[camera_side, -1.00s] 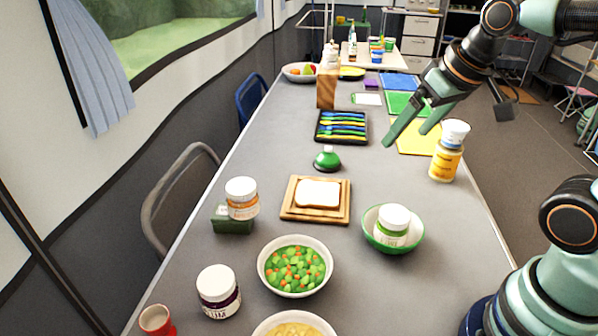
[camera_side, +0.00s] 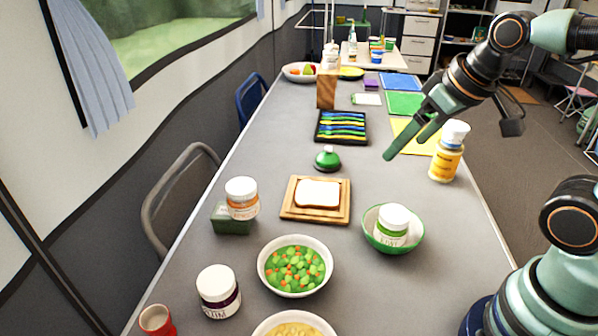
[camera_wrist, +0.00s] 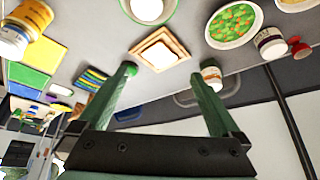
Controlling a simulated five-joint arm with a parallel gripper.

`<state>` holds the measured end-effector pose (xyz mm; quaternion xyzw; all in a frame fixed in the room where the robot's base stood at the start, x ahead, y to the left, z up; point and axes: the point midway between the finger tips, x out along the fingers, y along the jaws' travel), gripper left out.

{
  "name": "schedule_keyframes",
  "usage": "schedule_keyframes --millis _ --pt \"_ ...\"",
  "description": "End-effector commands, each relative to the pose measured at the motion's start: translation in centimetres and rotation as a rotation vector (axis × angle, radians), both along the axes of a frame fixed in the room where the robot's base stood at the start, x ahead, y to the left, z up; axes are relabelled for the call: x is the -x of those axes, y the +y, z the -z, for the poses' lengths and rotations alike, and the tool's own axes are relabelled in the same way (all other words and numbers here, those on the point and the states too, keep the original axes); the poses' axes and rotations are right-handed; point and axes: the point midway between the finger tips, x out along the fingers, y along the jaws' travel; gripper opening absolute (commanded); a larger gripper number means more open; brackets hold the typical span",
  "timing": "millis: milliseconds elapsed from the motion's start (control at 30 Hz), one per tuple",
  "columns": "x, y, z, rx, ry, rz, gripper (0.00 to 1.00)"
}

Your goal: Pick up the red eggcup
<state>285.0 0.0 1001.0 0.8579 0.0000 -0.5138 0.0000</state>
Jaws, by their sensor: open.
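The red eggcup (camera_side: 157,320) stands at the near left corner of the table in the side view, partly cut off by the bottom edge. In the wrist view the small red eggcup (camera_wrist: 299,48) is at the far right, beside a white-lidded jar. My gripper (camera_side: 405,149) is open and empty above the far right part of the table, well away from the eggcup. In the wrist view my gripper (camera_wrist: 162,73) has its two green fingers spread, with nothing between them.
A purple-label jar (camera_side: 218,291) and a bowl of vegetables (camera_side: 295,266) stand near the eggcup. A bread board (camera_side: 288,211), an orange-label jar (camera_side: 242,198), a green bowl (camera_side: 372,240) and a yellow bottle (camera_side: 446,152) stand farther back. Chairs line the left side.

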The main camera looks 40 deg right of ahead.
Motion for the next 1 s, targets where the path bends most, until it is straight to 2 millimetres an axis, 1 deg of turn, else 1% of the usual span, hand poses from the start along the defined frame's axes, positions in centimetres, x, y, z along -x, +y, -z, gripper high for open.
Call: schedule_keyframes --millis 33,67,333,367,467,567,667,700,767,800,867,900,967,1000 --pt "0.0 0.0 0.0 0.000 0.000 0.000 1.00" --pt "0.0 0.0 0.0 0.000 0.000 0.000 0.94" --pt "-0.1 0.1 0.0 0.001 -0.001 -0.003 0.94" --pt "-0.3 0.2 0.0 0.000 -0.002 -0.008 0.94" --pt "-1.5 1.2 0.3 0.002 -0.018 -0.046 0.94" --pt "-3.8 3.4 0.9 0.004 -0.052 -0.117 0.94" --pt "-6.6 6.7 1.9 0.003 -0.100 -0.208 0.94" --pt "-7.6 8.2 2.4 0.002 -0.121 -0.246 0.94" --pt "-8.9 10.4 3.1 -0.002 -0.152 -0.302 0.94" --pt "-9.7 12.0 3.7 -0.004 -0.174 -0.339 0.94" --pt "-10.6 14.5 4.6 -0.010 -0.206 -0.394 0.94" --pt "-11.1 16.2 5.3 -0.015 -0.227 -0.430 0.94" --pt "-11.6 18.8 6.4 -0.023 -0.260 -0.483 0.94" --pt "-11.8 20.6 7.2 -0.029 -0.280 -0.519 0.94"
